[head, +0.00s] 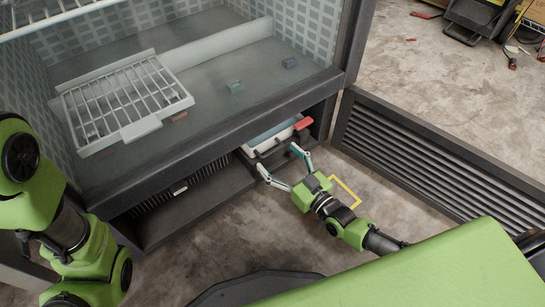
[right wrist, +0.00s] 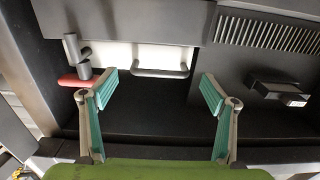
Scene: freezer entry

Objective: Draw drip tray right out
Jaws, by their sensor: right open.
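The drip tray (head: 270,136) is a white, shallow tray in the low opening under the freezer cabinet, mostly hidden beneath the cabinet floor. In the right wrist view its white front (right wrist: 118,54) and grey bar handle (right wrist: 160,72) show. My right gripper (head: 279,166) is open and empty in front of the tray. In the right wrist view its teal fingertips stand apart on either side of the handle, with no contact visible. My left arm shows at the left edge of the head view, but its gripper is out of view.
A red lever (head: 304,123) sits beside the tray at the opening's right end. A slatted dark panel (head: 430,155) stands to the right. A white wire rack (head: 125,98) and small blocks lie inside the cabinet. A yellow outline (head: 346,191) marks the concrete floor by my right gripper.

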